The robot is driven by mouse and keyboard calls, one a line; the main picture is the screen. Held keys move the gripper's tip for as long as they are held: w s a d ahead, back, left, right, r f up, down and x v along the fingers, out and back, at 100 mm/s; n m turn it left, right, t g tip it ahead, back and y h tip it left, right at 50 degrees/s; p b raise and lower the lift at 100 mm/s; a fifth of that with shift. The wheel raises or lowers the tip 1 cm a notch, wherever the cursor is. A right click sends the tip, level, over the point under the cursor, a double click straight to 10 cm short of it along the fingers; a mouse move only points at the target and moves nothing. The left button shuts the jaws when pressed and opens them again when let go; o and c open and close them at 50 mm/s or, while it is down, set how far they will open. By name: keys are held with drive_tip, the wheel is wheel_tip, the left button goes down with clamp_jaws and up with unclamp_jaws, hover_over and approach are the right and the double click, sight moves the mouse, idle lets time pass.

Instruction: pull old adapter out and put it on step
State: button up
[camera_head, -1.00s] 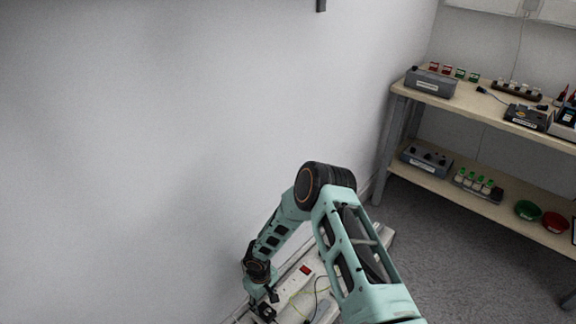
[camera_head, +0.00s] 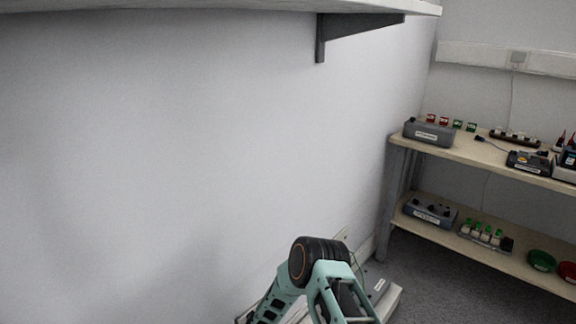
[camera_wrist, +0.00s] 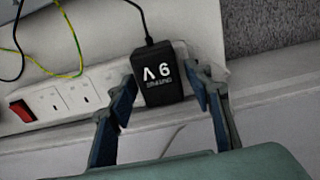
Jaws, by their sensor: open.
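The old adapter (camera_wrist: 158,76) is a black block marked "9 V" with a black cable, seen in the wrist view. It sits on the white socket strip (camera_wrist: 40,122), which has a red switch at its left end. My gripper (camera_wrist: 163,92) is open, with one blue-padded finger on each side of the adapter. I cannot tell whether the fingers touch it. The step may be the pale ledge (camera_wrist: 270,128) below the strip, though I cannot tell for sure. In the head view my gripper and the adapter are below the frame.
A yellow-green wire (camera_wrist: 72,60) and black cables lie behind the strip. In the head view, a wooden bench (camera_head: 470,150) with grey boxes and small parts stands at the right. A bracketed shelf (camera_head: 200,5) is on the wall above. Grey carpet (camera_head: 425,280) is clear.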

drive_tip(key=shift+c, duration=0.4)
drive_tip(key=c, duration=0.9)
drive_tip(key=shift+c, duration=0.2)
drive_tip(key=shift+r, duration=0.8)
drive_tip(key=shift+r+p, duration=0.95)
drive_tip(key=shift+r, duration=0.75)
